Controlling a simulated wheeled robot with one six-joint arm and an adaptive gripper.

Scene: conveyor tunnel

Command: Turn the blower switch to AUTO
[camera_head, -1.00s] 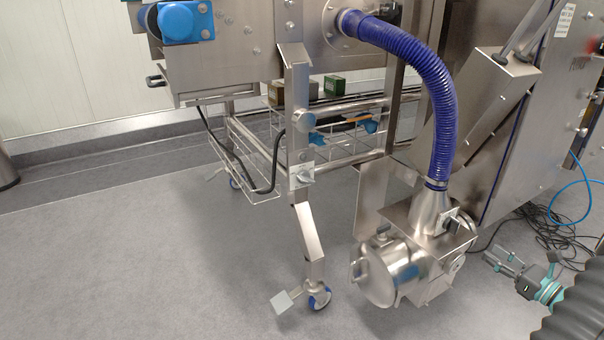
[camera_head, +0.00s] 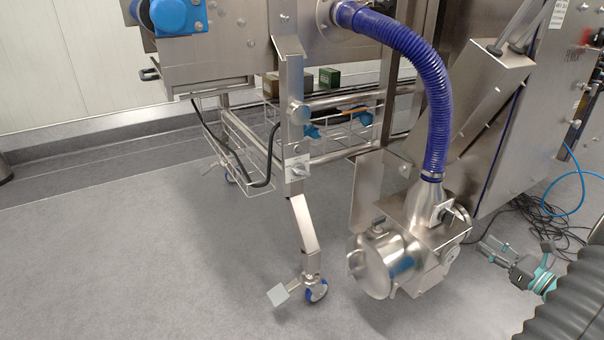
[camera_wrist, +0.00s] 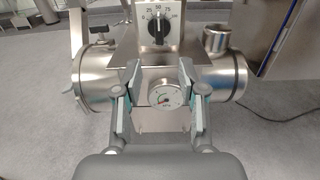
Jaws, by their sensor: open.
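A small plate with a grey knob (camera_head: 297,169) sits on the machine's front leg in the head view; its lettering is too small to read. A black dial (camera_wrist: 155,26) with a numbered scale marked 25, 50 and 75 shows in the wrist view, above a round gauge (camera_wrist: 165,94). Both are mounted at the steel blower housing (camera_head: 385,263). No AUTO label is readable. My gripper (camera_head: 484,248) is to the right of the housing, low over the floor. In the wrist view its open, empty fingers (camera_wrist: 160,76) flank the area below the dial, apart from it.
A blue ribbed hose (camera_head: 437,100) runs down to the housing. A wire basket (camera_head: 245,165) and castor wheel (camera_head: 316,291) are at the machine's leg. Black cables and a blue hose (camera_head: 583,185) lie behind my gripper. The floor (camera_head: 130,250) at left is clear.

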